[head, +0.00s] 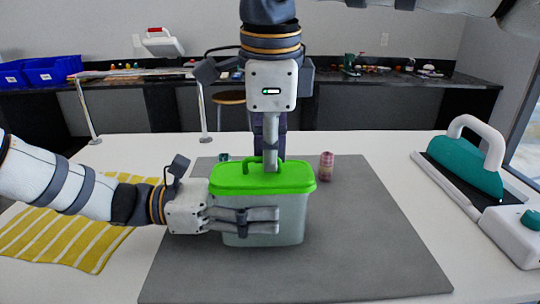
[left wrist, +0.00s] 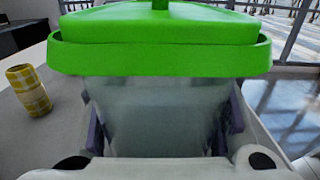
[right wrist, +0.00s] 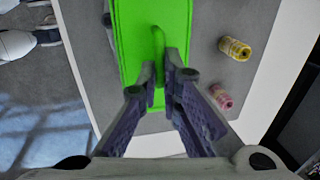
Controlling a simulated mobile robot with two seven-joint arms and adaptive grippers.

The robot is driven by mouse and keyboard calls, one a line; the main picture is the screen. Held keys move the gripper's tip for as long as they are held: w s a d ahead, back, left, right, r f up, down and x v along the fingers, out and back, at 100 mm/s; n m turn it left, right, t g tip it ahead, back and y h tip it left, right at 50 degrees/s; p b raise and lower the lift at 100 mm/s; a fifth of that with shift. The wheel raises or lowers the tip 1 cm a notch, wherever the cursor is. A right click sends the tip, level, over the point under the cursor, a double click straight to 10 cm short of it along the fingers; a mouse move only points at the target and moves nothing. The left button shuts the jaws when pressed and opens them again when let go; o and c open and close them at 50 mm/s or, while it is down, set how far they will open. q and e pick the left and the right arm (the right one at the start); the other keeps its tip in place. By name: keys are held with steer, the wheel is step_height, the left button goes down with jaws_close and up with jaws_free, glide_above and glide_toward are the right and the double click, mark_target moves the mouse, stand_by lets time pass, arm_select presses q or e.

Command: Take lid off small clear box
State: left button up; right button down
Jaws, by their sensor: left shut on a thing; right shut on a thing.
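The small clear box (head: 262,232) stands upright on a grey mat (head: 380,262). Its bright green lid (head: 290,180) sits on the rim and has a thin green handle on top. My left gripper (head: 278,220) is shut on the box body, with fingers along its sides below the lid. In the left wrist view the clear body (left wrist: 155,115) lies between the fingers under the lid (left wrist: 160,55). My right gripper (head: 270,168) comes from above and is shut on the lid's handle. The right wrist view shows the handle (right wrist: 158,42) between its fingertips (right wrist: 160,80).
A pink patterned spool (head: 326,166) stands behind the box to the right; a yellow one (right wrist: 236,48) shows in the right wrist view. A yellow striped cloth (head: 75,238) lies left. A teal and white machine (head: 465,165) stands right. The front mat is clear.

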steer(key=shift+r, duration=0.3)
steer(key=shift+r, duration=2)
arm_select(q)
steer(key=o, duration=1.7)
steer(key=shift+o, duration=0.2)
